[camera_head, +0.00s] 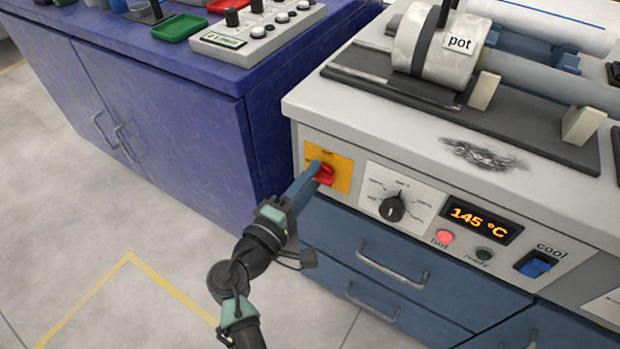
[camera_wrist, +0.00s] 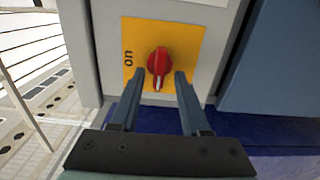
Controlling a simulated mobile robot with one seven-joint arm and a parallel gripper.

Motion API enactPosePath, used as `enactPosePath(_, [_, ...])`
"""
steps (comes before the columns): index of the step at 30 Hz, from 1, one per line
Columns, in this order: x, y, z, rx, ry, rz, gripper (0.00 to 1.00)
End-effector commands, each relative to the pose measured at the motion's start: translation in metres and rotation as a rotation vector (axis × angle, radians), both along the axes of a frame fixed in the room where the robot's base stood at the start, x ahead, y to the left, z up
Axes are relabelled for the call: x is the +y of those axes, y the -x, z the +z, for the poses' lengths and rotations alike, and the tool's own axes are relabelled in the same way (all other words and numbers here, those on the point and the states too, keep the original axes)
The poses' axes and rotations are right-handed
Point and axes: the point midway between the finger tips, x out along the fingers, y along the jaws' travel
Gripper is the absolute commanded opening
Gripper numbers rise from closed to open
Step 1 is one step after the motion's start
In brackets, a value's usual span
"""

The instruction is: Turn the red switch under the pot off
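The red switch (camera_head: 326,174) is a knob on a yellow plate at the left of the machine's front panel. In the wrist view the red switch (camera_wrist: 158,62) has a white mark pointing down in the picture, and the word "on" is to its left. My gripper (camera_head: 316,172) reaches up to the plate from the front. In the wrist view my gripper (camera_wrist: 158,78) is open, with one finger on each side of the knob's lower part. I cannot tell whether the fingers touch it. The pot (camera_head: 432,50), a pale drum labelled "pot", lies on top of the machine.
A dial (camera_head: 392,208) is right of the switch. The display (camera_head: 469,220) reads 145 °C, and the "hot" lamp (camera_head: 446,237) glows red. A blue "cool" switch (camera_head: 534,266) is farther right. Drawer handles (camera_head: 392,265) project below. A blue cabinet (camera_head: 170,110) stands left; the floor before it is clear.

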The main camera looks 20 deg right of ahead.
Motion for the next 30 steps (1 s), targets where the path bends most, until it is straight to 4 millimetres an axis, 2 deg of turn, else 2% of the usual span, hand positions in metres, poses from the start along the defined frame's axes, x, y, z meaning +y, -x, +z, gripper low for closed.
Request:
enactPosePath(7, [0.01,0.006,0.002,-0.002,0.0,0.003,0.46])
enactPosePath(21, [0.085,0.065,0.002,0.001,-0.001,0.004,0.46])
enactPosePath(25, [0.097,0.075,0.001,0.0,0.0,0.002,0.46])
enactPosePath(30, [0.102,0.08,0.001,-0.001,0.001,0.0,0.46])
